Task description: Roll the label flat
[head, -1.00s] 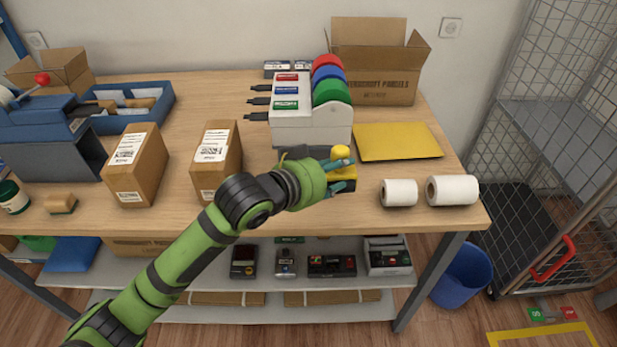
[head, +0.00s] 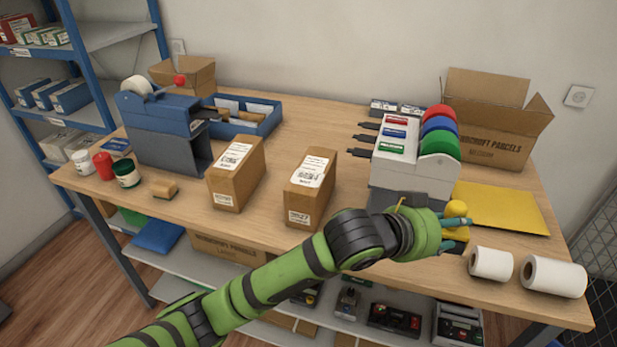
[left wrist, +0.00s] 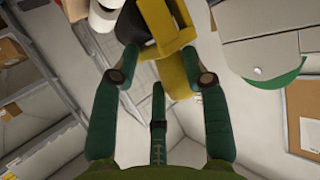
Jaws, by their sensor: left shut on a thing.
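My left gripper (head: 451,233) is shut on a yellow tool (head: 457,210) with a rounded knob, at the counter's front right. In the left wrist view the tool (left wrist: 160,22) sits between the fingers, with a dark part beside it. I cannot tell whether it touches the counter. Two brown parcels stand upright to the left of the gripper. The left parcel (head: 236,180) has a white label (head: 234,157) on top. The right parcel (head: 305,195) has a white label (head: 311,171) on top. I cannot tell whether either label is fully flat. My right gripper is out of view.
A white dispenser (head: 412,170) with coloured rolls stands behind the gripper. Two white paper rolls (head: 491,264) and a yellow envelope (head: 505,212) lie to the right. A blue machine (head: 165,130) stands at the left. Bare counter (head: 300,135) lies behind the parcels.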

